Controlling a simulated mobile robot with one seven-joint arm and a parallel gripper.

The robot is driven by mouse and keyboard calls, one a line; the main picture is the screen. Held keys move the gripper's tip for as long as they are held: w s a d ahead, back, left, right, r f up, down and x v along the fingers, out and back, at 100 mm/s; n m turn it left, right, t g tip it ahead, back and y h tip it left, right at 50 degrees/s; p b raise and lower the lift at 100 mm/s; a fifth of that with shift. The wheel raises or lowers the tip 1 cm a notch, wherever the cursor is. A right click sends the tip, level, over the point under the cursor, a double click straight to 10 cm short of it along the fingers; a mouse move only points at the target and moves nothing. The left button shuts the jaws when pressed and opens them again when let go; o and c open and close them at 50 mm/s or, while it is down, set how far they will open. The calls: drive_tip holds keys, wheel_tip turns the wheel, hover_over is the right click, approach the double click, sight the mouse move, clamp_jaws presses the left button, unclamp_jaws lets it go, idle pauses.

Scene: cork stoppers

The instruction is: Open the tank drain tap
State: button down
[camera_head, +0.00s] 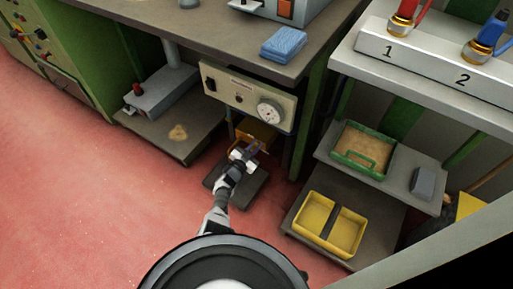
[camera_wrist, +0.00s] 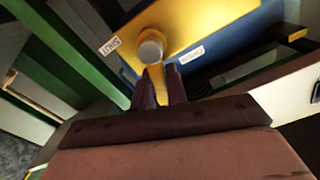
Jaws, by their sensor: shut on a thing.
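The tap shows in the wrist view as a round grey hub (camera_wrist: 151,46) with a narrow yellow lever (camera_wrist: 160,90) coming from it toward me. My gripper (camera_wrist: 160,82) is shut on this lever, one dark finger on each side. In the head view my gripper (camera_head: 250,153) is low under the bench, in front of a yellow-orange tank (camera_head: 256,132). The tap itself is too small to make out there, partly behind my gripper.
A beige panel with a dial (camera_head: 248,97) hangs above my gripper. A dark low platform (camera_head: 250,191) lies below it. A shelf with a yellow bin (camera_head: 345,236) and a green tray (camera_head: 363,172) stands to the right. Red floor is open at left.

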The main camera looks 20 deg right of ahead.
drive_tip(key=shift+w+a+r+n, duration=0.1)
drive_tip(key=shift+w+a+n, duration=0.15)
drive_tip(key=shift+n, duration=0.75)
drive_tip(key=shift+w+a+n, duration=0.15)
drive_tip(key=shift+w+n, duration=0.1)
drive_tip(key=shift+n, duration=0.75)
drive_tip(key=c, duration=1.4)
unclamp_jaws()
drive_tip(key=p+v, duration=0.5)
drive_tip(key=v, duration=0.8)
drive_tip(key=shift+s+a+p, duration=0.25)
drive_tip(key=shift+a+p, duration=0.05)
drive_tip(key=shift+p, duration=0.1)
